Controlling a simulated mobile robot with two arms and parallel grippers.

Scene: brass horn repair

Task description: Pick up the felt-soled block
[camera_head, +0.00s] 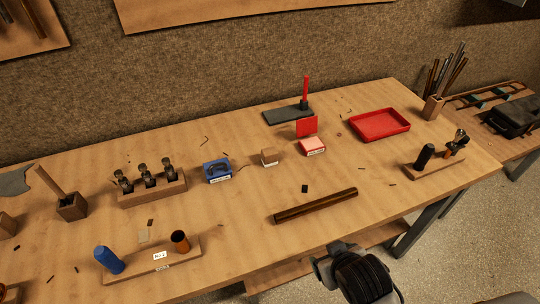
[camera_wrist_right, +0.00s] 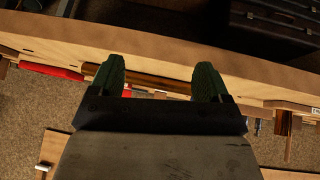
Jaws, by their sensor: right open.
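A small tan wooden block (camera_head: 269,156) with a pale label at its base stands near the middle of the bench; it looks like the felt-soled block, but its underside is hidden. My right gripper (camera_wrist_right: 158,78) shows two dark green fingers spread apart with nothing between them. It is away from the block, which I cannot make out in the right wrist view. A dark rounded part of my arm shows at the front edge of the bench in the head view. My left gripper is not in view.
A blue tin (camera_head: 217,171) stands left of the block, and an open red box (camera_head: 313,147) stands to its right. A dark brown rod (camera_head: 316,205) lies in front. A red tray (camera_head: 380,124) is at the back right.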

